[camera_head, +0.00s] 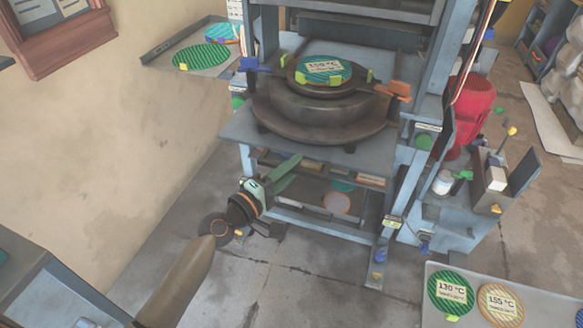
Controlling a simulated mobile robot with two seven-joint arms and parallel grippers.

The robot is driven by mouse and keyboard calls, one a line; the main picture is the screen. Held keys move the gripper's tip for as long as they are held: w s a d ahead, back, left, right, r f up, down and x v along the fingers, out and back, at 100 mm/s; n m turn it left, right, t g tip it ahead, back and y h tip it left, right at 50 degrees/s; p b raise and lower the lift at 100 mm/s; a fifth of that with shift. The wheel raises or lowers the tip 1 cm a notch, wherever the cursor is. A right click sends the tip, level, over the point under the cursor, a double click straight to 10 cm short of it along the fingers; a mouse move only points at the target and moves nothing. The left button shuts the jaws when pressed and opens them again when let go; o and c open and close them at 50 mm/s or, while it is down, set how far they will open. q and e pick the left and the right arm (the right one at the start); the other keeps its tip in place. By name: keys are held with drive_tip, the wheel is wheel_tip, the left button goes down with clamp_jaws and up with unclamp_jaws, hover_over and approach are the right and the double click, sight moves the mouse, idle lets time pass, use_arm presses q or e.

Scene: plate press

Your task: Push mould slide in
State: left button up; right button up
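The mould slide (318,112) is a dark, round, stepped block on the blue-grey press bed (240,125). My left gripper (290,167) is green, just below the bed's front edge and apart from the mould. Its fingers overlap in this view, so their gap is hidden. My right gripper is out of view.
A side tray (168,52) with striped plates is at the upper left. A lower shelf (300,200) sits under the bed. A red object (470,112) and a small cart (455,215) stand right. A plate tray (545,300) is lower right. Floor in front is clear.

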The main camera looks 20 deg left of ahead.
use_arm(q)
clamp_jaws()
idle(1.1)
